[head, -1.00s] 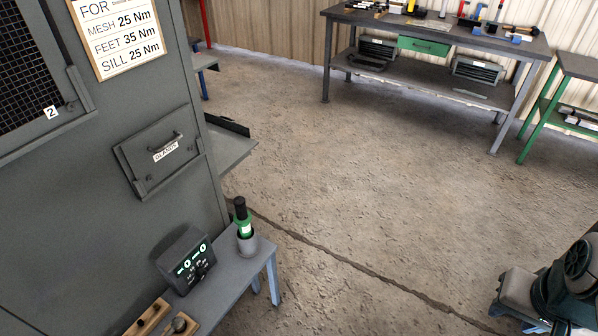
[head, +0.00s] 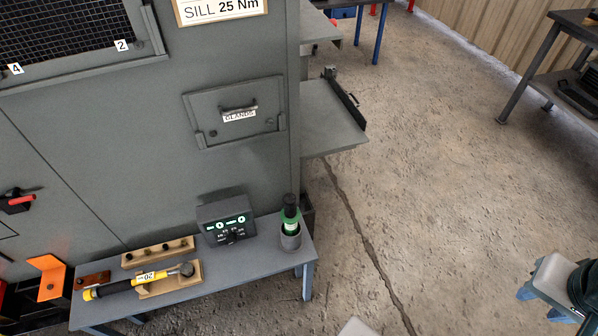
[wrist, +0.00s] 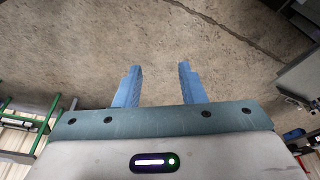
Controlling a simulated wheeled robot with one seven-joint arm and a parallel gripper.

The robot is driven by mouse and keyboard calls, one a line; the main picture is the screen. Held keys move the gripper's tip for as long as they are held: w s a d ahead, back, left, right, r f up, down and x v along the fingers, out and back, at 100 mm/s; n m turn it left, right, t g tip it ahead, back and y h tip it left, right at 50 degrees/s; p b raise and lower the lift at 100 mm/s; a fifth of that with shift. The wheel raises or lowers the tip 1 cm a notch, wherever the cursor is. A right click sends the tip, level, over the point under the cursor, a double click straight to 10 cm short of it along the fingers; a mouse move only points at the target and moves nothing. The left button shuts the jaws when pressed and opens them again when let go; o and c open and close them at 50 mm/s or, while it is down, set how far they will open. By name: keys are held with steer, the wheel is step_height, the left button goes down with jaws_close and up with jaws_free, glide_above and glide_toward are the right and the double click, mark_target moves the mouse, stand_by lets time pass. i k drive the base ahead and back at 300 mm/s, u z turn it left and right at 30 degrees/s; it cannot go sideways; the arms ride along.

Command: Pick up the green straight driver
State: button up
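The green straight driver (head: 290,221) is a black and green tool standing upright in a grey cup (head: 291,240) at the right end of a small grey bench (head: 225,270). Its lower end is hidden inside the cup. My gripper (wrist: 160,67) shows in the wrist view with two blue fingers spread apart and nothing between them. Bare floor lies beyond the fingers. The driver does not show in the wrist view, so the gripper is away from it.
A control box with green displays (head: 225,218) stands left of the cup. A yellow-black wrench (head: 125,285) lies on wooden blocks further left. A grey enclosure (head: 90,140) rises behind the bench, with a side shelf (head: 330,115).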

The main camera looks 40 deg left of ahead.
mark_target(290, 215)
steer(key=u, duration=0.85)
steer(key=i, duration=0.85)
steer(key=u, duration=0.7)
